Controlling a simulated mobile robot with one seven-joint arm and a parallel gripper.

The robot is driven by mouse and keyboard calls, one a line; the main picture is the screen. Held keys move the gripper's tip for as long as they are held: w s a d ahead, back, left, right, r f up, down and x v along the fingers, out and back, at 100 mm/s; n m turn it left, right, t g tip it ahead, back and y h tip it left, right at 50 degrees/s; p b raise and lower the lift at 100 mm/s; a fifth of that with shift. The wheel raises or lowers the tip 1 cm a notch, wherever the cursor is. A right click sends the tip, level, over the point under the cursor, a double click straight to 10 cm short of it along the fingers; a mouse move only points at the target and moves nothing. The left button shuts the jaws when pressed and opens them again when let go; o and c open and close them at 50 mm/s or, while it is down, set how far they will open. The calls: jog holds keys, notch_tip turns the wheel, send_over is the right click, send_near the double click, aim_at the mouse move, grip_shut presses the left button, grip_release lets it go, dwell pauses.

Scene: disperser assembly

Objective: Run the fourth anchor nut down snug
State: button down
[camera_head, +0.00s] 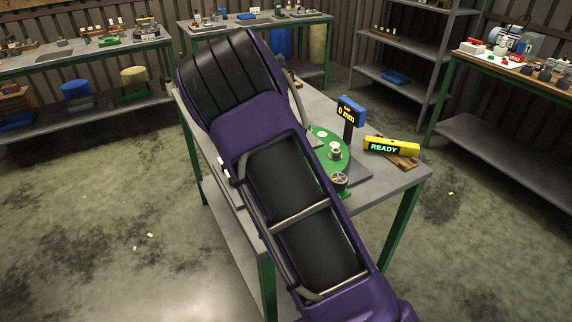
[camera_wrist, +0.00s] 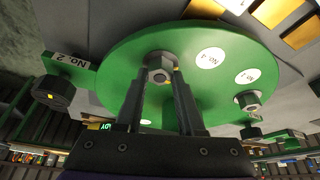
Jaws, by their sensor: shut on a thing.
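In the wrist view my gripper (camera_wrist: 160,84) has its two fingers closed around the sides of a grey hex nut (camera_wrist: 160,66) on the green round plate (camera_wrist: 120,62). A white label reading No. 4 (camera_wrist: 211,58) is beside that nut. A second grey nut (camera_wrist: 248,100) sits near the plate's right edge, by another white label (camera_wrist: 247,76). In the head view the green plate (camera_head: 318,134) lies on the workbench, partly covered by my arm, with a grey fitting (camera_head: 335,150) on it. My gripper is hidden there. I cannot tell how tight the held nut is.
A yellow READY display (camera_head: 391,147) lies to the right. A dark round knob (camera_wrist: 54,91) by a No. 2 tag is left in the wrist view. The bench's front right corner (camera_head: 405,180) is clear.

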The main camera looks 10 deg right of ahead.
jog(key=c, duration=0.5)
grip_release()
jog(key=p+v, duration=0.1)
jog(key=v, duration=1.6)
jog(key=shift+r, duration=0.15)
jog(key=shift+s, duration=0.15)
